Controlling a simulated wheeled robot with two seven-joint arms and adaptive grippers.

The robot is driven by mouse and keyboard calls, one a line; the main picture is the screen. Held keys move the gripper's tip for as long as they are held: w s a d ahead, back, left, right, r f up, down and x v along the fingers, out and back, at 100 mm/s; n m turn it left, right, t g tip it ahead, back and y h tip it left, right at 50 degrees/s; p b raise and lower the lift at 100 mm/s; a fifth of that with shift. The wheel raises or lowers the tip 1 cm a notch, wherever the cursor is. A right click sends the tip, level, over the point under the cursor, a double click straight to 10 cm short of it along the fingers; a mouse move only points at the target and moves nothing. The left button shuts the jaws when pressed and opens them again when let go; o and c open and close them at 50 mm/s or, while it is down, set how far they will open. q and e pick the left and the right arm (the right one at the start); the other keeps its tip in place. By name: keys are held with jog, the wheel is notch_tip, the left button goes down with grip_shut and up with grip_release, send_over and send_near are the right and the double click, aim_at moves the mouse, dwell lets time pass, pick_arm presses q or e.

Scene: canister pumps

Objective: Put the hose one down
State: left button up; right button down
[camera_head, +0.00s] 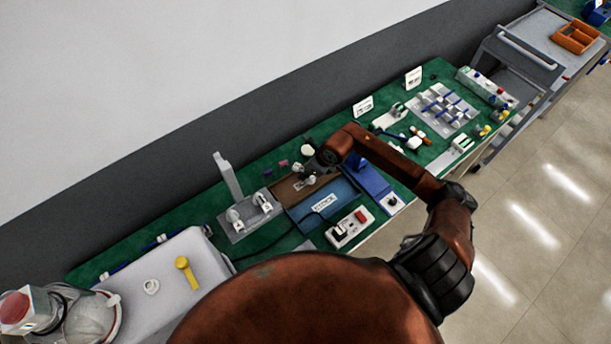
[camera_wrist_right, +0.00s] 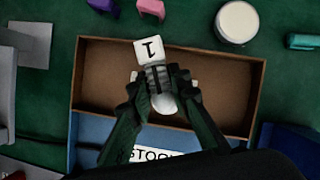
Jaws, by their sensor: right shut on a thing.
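My right gripper (camera_wrist_right: 158,95) is shut on a small piece with a white block marked "1" (camera_wrist_right: 150,49) and a grey ribbed neck. A rounded white part shows between the fingers; I cannot tell whether it belongs to the held piece. The piece is over the brown-floored bin (camera_wrist_right: 110,65), whose blue front reads "STOCK"; I cannot tell whether it touches the floor. My left gripper is not in view.
A grey fixture with an upright post (camera_head: 229,178) stands left of the bin. A blue block (camera_head: 371,181) is close on its right, and a switch box with a red button (camera_head: 350,227) is in front. A white round lid (camera_wrist_right: 237,22) lies behind. The bin floor beside the gripper is bare.

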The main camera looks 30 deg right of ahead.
jog(key=shift+f, duration=1.1)
jog(key=c, duration=1.8)
grip_release()
jog(key=shift+f, duration=0.1)
jog(key=shift+s, duration=0.1)
jog(key=v, duration=1.2)
